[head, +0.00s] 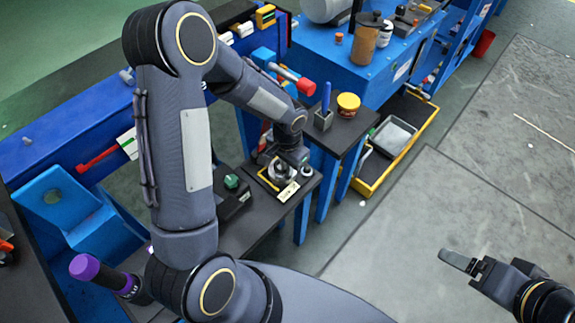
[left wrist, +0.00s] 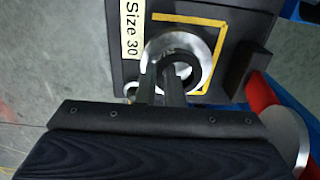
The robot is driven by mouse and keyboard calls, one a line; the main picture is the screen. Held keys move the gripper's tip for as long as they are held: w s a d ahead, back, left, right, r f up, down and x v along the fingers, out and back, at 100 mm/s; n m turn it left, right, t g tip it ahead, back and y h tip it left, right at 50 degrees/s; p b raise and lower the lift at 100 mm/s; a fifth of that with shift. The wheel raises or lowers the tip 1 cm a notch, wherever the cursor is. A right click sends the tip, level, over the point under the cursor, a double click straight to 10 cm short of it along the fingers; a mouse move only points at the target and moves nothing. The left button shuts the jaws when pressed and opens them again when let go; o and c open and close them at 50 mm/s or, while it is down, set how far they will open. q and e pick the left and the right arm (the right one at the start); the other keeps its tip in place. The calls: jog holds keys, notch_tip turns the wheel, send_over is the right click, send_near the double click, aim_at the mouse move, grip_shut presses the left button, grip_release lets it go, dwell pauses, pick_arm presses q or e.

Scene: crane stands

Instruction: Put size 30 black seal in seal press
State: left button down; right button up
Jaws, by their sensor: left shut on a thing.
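My left gripper (left wrist: 165,92) points down at a round silver metal piece (left wrist: 206,52) on a dark plate. Its narrow fingers are shut on the black ring-shaped seal (left wrist: 194,62). The ring lies over the middle of the silver piece; I cannot tell whether it touches it. A "Size 30" label (left wrist: 130,28) is on the plate beside it. In the head view my left gripper (head: 291,160) is above the same yellow-marked spot, and the seal is too small to make out. My right gripper (head: 462,264) is away at lower right over the floor, its opening unclear.
A black box with a green knob (head: 232,181) stands left of the yellow-marked spot. A small table (head: 338,135) bears a yellow-red jar (head: 348,105) and a blue pen in a holder (head: 324,118). A yellow-edged tray (head: 370,185) is lower right of it. The floor at right is open.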

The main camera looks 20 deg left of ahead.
pick_arm(q)
jog(key=shift+f+b, duration=0.4)
jog(key=shift+s+f, duration=0.15)
jog(key=shift+f, duration=0.1)
jog(key=c, duration=1.6)
grip_release()
jog(key=shift+s+f+b, duration=0.1)
jog(key=shift+s+b, duration=0.05)
jog(key=shift+b, duration=0.15)
jog(key=shift+o, duration=0.2)
jog(key=shift+d+r, duration=0.1)
jog(key=shift+r, duration=0.1)
notch_tip(320, 180, up, 13)
jog(key=p, duration=0.3)
jog(key=s+r+n+t+h, duration=0.2)
jog(key=s+r, duration=0.3)
jog(key=s, duration=0.4)
jog(key=s+r+n+t+h, duration=0.1)
jog(key=s+r+n+t, duration=0.2)
jog(key=s+r, duration=0.3)
jog(key=s, duration=0.4)
jog(key=shift+a+n+t+h, duration=0.3)
jog(key=shift+a+h, duration=0.05)
jog(key=shift+h, duration=0.05)
